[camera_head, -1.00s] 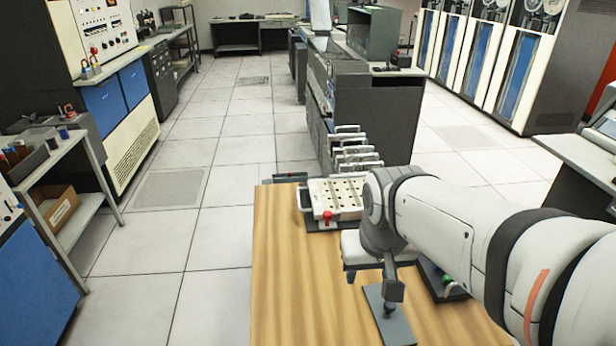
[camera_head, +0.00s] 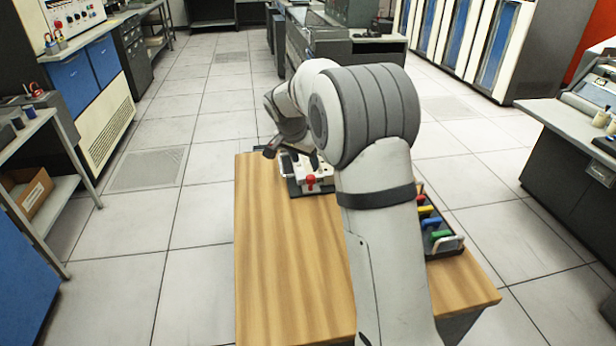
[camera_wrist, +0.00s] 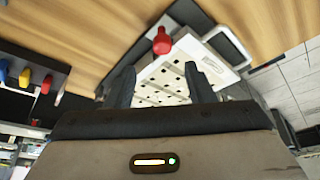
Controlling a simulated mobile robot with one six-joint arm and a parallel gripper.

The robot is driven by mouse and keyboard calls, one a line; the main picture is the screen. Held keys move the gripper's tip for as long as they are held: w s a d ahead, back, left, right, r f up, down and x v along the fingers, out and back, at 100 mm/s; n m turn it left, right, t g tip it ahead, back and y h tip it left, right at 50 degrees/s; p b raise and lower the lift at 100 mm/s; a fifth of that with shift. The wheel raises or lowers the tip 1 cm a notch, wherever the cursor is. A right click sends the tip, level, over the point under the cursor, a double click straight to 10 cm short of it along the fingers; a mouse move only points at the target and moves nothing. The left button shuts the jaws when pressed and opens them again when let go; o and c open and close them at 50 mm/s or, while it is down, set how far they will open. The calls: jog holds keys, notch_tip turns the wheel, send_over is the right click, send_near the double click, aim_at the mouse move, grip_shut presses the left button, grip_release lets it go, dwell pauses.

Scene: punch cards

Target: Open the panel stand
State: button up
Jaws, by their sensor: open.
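The panel stand is a white block with rows of dark holes and sits at the far end of the wooden table. In the head view its near part (camera_head: 322,181) shows and my arm hides the rest. A red knob (camera_head: 310,182) is on its near edge; it also shows in the wrist view (camera_wrist: 162,40). In the wrist view the holed top (camera_wrist: 165,84) appears between my two fingers (camera_wrist: 161,88). I cannot tell whether they touch it. A grey-rimmed part (camera_wrist: 228,46) lies beside the knob.
A dark rack (camera_head: 447,246) with coloured pieces stands on the table's right side, close to my arm. The wooden table (camera_head: 285,270) is clear on its left and front. A grey desk (camera_head: 560,145) stands on the right, a shelf (camera_head: 30,125) on the left.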

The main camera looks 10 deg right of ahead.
aim_at(310, 177)
jog(key=x, duration=0.8)
jog(key=shift+w+a+f, duration=0.1)
jog(key=shift+w, duration=0.15)
jog(key=shift+c, duration=0.4)
grip_shut()
